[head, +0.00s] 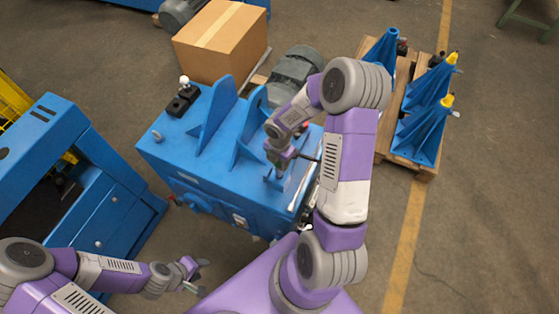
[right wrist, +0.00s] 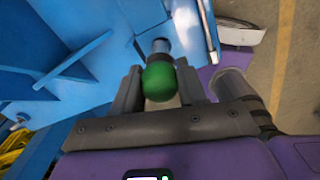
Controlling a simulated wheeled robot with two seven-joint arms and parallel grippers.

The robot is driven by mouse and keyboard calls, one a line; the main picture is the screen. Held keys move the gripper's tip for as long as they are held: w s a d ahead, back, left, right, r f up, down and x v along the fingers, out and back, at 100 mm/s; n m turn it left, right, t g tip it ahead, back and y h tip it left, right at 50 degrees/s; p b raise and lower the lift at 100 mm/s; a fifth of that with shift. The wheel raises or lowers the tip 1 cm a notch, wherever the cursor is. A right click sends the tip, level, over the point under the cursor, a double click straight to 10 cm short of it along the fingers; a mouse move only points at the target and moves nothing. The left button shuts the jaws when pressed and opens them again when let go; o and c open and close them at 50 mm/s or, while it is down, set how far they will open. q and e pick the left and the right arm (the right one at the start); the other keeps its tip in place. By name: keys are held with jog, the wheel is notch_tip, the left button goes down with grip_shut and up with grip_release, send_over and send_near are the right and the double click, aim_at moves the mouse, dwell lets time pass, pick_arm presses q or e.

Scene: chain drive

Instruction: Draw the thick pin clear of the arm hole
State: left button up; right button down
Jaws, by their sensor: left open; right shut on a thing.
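My right gripper (head: 277,163) is over the right part of the blue machine top (head: 200,170). In the right wrist view, its jaws (right wrist: 160,92) are shut on a pin with a round green knob (right wrist: 160,82) and a dark collar. A short grey-blue shaft (right wrist: 160,46) shows beyond the collar. The arm hole is hidden, and I cannot tell whether the pin's far end is in it. My left gripper (head: 196,276) is open and empty, low in front of the machine, well away from the pin.
Upright blue plates (head: 215,112) stand on the machine top to the left of my right gripper. A cardboard box (head: 220,40) and a grey motor (head: 295,72) stand behind. Blue cone-like stands (head: 422,125) sit on a pallet at the right. A blue cabinet (head: 75,190) stands left.

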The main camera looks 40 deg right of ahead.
jog(key=shift+r+p, duration=2.5)
jog(key=shift+r, duration=0.35)
